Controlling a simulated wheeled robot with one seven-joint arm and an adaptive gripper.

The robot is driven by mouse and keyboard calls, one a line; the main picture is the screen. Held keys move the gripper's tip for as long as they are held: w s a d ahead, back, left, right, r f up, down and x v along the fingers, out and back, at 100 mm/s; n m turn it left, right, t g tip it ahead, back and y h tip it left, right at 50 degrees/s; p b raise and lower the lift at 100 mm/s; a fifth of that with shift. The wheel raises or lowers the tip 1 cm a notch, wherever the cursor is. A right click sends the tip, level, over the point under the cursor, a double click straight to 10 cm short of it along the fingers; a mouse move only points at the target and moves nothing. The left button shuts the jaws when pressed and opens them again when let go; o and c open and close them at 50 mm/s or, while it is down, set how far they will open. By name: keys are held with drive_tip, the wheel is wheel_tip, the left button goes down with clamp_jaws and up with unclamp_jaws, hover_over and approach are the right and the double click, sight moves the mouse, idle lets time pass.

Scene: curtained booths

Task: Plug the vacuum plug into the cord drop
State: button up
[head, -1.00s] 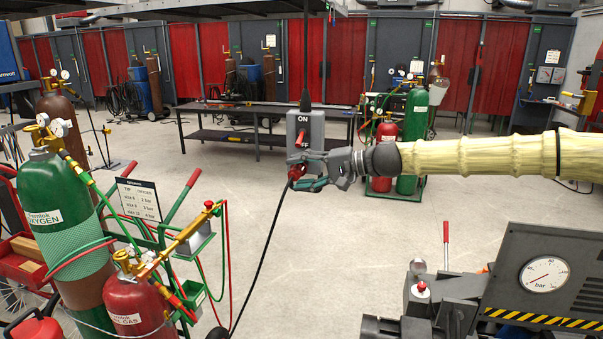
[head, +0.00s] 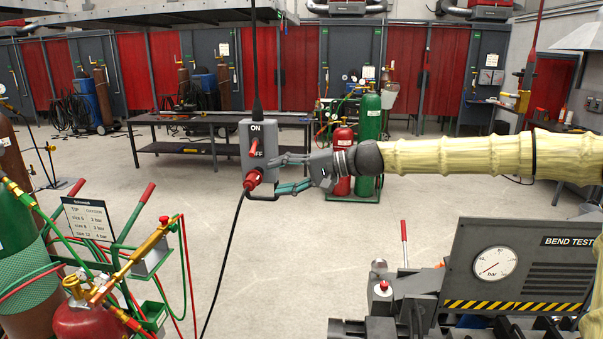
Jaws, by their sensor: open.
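The cord drop is a grey box (head: 259,160) hanging from a black cable, with ON and OFF marks and a red lever (head: 254,147) on its face. The red vacuum plug (head: 252,181) is at the box's lower front and stays there clear of my fingers, with its black cord (head: 226,254) running down to the lower left. How deep it sits in the socket cannot be seen. My gripper (head: 278,174) is open and empty, just right of the plug and the box's lower edge, fingers pointing left. A dark bar or loop shows under the plug.
A gas cylinder cart (head: 122,262) stands at the lower left and a bend test machine (head: 520,265) at the lower right. A dark table (head: 185,147) and red and green cylinders (head: 368,130) stand behind. Floor between is clear.

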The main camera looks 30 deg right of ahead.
drive_tip(key=shift+v, duration=2.55)
drive_tip(key=shift+f, duration=0.1)
drive_tip(key=a+f+g+h, duration=0.1)
drive_tip(key=a+f+h, duration=0.15)
drive_tip(key=f, duration=0.75)
drive_tip(key=a+f+g+h, duration=0.1)
drive_tip(key=a+f, duration=0.3)
drive_tip(key=f, duration=0.6)
drive_tip(key=s+a+f+g+h, duration=0.1)
drive_tip(key=s+f, duration=0.2)
drive_tip(key=f, duration=0.4)
drive_tip(key=s+a+f+g+h+b, duration=0.1)
drive_tip(key=s+a+f, duration=0.15)
drive_tip(key=f, duration=0.35)
drive_tip(key=s+a+f+g+h, duration=0.1)
drive_tip(key=s+f+h, duration=0.15)
drive_tip(key=f, duration=0.45)
drive_tip(key=s+f+n+g+h, duration=0.1)
drive_tip(key=s+f+n, duration=0.1)
drive_tip(key=s+f, duration=0.6)
drive_tip(key=s+a+f+n+g+h, duration=0.1)
drive_tip(key=s+f+n+h, duration=0.1)
drive_tip(key=s+f, duration=0.6)
drive_tip(key=s+f+n+g+h+b, duration=0.1)
drive_tip(key=s+f, duration=0.6)
drive_tip(key=s, duration=1.2)
drive_tip(key=shift+s+a+f+n, duration=0.25)
drive_tip(key=shift+f+n, duration=0.15)
drive_tip(key=shift+n, duration=0.3)
drive_tip(key=shift+c, duration=0.2)
